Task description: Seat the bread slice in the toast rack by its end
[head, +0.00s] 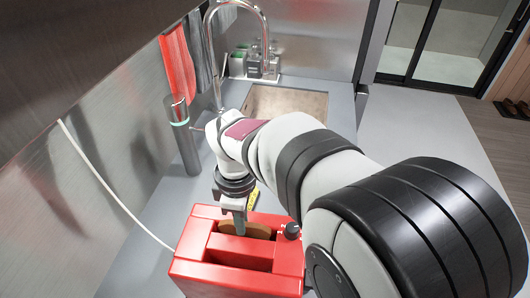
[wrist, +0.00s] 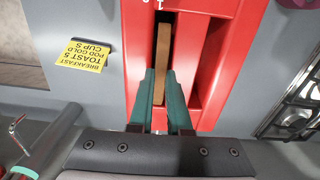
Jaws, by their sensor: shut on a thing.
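In place of a wire toast rack, I see a red toaster-like body (head: 235,284) with two long slots, at the bottom of the head view. It fills the middle of the wrist view (wrist: 208,45). The brown bread slice (head: 257,231) is edge-on in the far slot. In the wrist view the slice (wrist: 163,45) lines up with the left slot, a dark gap beside it. My gripper (head: 240,224) points down over this slot. Its green fingers (wrist: 160,76) are shut on the slice from both sides. The slice's lower part is hidden, so I cannot tell its depth.
The other slot (head: 237,259) looks empty. A yellow label (wrist: 84,54) lies on the counter beside the red body. A grey cylinder (head: 182,135) stands near the metal wall, and a white cable (head: 110,190) runs close by. A sink (head: 286,103) is behind, a hob (wrist: 297,107) on the other side.

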